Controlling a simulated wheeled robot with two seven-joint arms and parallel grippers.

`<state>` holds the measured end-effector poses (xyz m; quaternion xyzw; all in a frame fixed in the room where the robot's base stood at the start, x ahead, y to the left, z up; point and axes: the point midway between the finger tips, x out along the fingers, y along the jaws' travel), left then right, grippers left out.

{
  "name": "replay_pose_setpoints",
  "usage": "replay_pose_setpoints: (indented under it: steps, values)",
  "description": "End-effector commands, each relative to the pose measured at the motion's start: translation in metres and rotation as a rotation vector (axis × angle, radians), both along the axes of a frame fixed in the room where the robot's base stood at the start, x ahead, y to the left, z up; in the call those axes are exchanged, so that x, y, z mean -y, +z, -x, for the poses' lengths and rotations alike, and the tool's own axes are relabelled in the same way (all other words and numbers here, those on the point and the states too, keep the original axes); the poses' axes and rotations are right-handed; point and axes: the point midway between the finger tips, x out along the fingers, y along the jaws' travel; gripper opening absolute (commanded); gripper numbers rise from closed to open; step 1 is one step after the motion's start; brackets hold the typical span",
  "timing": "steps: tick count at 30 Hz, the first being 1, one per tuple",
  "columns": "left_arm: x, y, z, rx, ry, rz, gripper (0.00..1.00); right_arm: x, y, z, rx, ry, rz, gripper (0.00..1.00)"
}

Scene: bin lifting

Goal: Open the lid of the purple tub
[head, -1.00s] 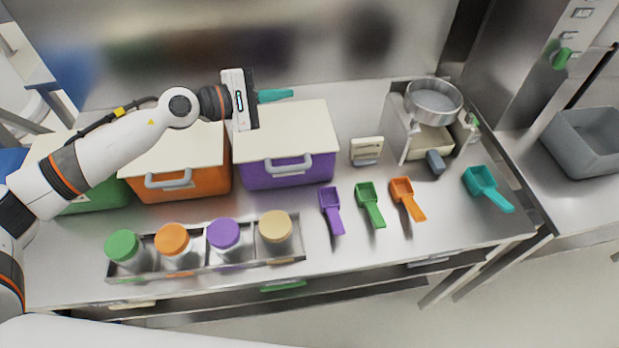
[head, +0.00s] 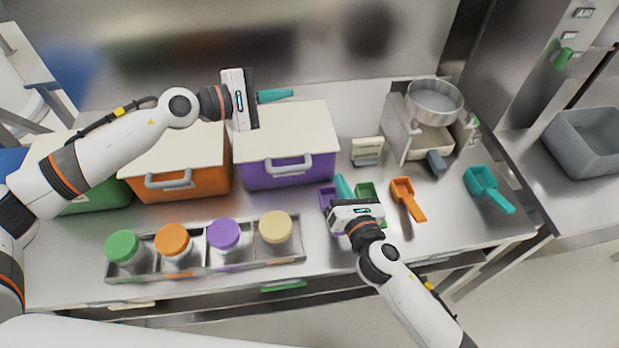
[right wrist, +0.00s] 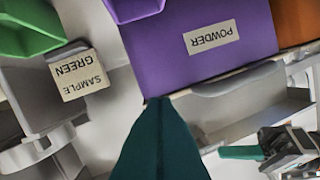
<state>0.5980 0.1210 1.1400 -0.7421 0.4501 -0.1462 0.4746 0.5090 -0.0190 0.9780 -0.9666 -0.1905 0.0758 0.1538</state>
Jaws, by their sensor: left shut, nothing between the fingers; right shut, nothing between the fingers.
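The purple tub (head: 290,172) stands at the back middle of the counter with its cream lid (head: 300,130) closed and a grey handle (head: 290,166) on its front. In the right wrist view the tub (right wrist: 200,60) appears upside down with a "POWDER" label. My left gripper (head: 288,94) is shut and empty, its teal fingers pointing right above the lid's back edge. My right gripper (head: 342,183) is shut and empty, in front of the tub's right side, above the scoops. Its fingers (right wrist: 158,103) point toward the tub, apparently apart from it.
An orange tub (head: 190,185) stands left of the purple one. A purple scoop (head: 326,197), green scoop (head: 366,189) and orange scoop (head: 408,200) lie right of a jar rack (head: 205,269). A sign (head: 367,150) and balance (head: 398,135) stand at the right.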

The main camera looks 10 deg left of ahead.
Motion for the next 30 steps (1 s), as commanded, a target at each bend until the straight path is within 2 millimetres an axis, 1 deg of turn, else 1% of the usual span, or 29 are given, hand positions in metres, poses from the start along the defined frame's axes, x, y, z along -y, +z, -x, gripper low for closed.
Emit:
replay_pose_setpoints:
  steps: [1,3,4,7,9,11,14,24,27,30]
  values:
    - [0.000,0.000,0.000,0.000,0.000,0.000,0.00,-0.022,0.000,0.025,0.014,-0.005,0.058,0.00]
    - [0.000,0.000,0.000,0.000,0.000,0.000,0.00,-0.036,0.000,0.046,0.036,-0.032,0.150,0.00]
    - [0.000,0.000,0.000,0.000,0.000,0.000,0.00,-0.039,0.000,0.053,0.042,-0.043,0.185,0.00]
    - [0.000,0.000,0.000,0.000,0.000,0.000,0.00,-0.044,0.000,0.069,0.053,-0.075,0.270,0.00]
    - [0.000,0.000,0.000,0.000,0.000,0.000,0.00,-0.045,0.001,0.074,0.057,-0.089,0.306,0.00]
    - [0.000,0.000,0.000,0.000,0.000,0.000,0.00,-0.046,0.001,0.075,0.059,-0.096,0.323,0.00]
    - [0.000,0.000,0.000,0.000,0.000,0.000,0.00,-0.049,0.000,0.067,0.061,-0.100,0.334,0.00]
    - [0.000,0.000,0.000,0.000,0.000,0.000,0.00,-0.064,-0.008,0.009,0.060,-0.099,0.332,0.00]
    - [0.000,0.000,0.000,0.000,0.000,0.000,0.00,-0.067,-0.011,-0.004,0.060,-0.099,0.332,0.00]
    - [0.000,0.000,0.000,0.000,0.000,0.000,0.00,-0.070,-0.012,-0.013,0.059,-0.099,0.331,0.00]
